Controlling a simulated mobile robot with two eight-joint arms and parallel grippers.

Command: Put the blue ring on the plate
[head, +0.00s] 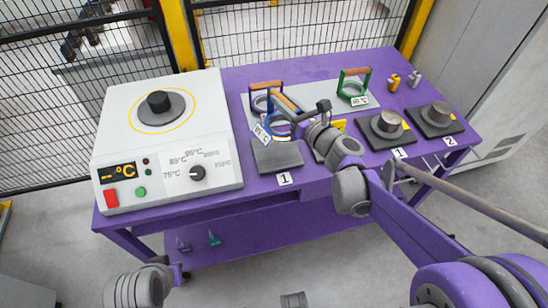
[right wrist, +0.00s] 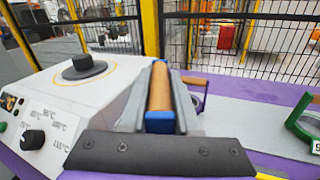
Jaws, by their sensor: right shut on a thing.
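The blue ring (head: 279,132) has a wooden handle between blue uprights. My right gripper (head: 291,104) is shut on that handle, and the ring hangs below it. In the right wrist view, the handle (right wrist: 159,88) with a blue end sits between the fingers (right wrist: 160,112). The ring itself is hidden there. A dark grey square plate (head: 277,157) lies at the table's front with a label 1 before it. The ring shows over the plate's back edge; I cannot tell its exact height.
A purple-blue ring (head: 259,102) and a green ring (head: 351,89) stand on the light grey mat (head: 317,88). A white heater box (head: 213,130) stands left. Metal cylinders on dark bases (head: 388,121) stand right. A fence (head: 280,35) runs behind.

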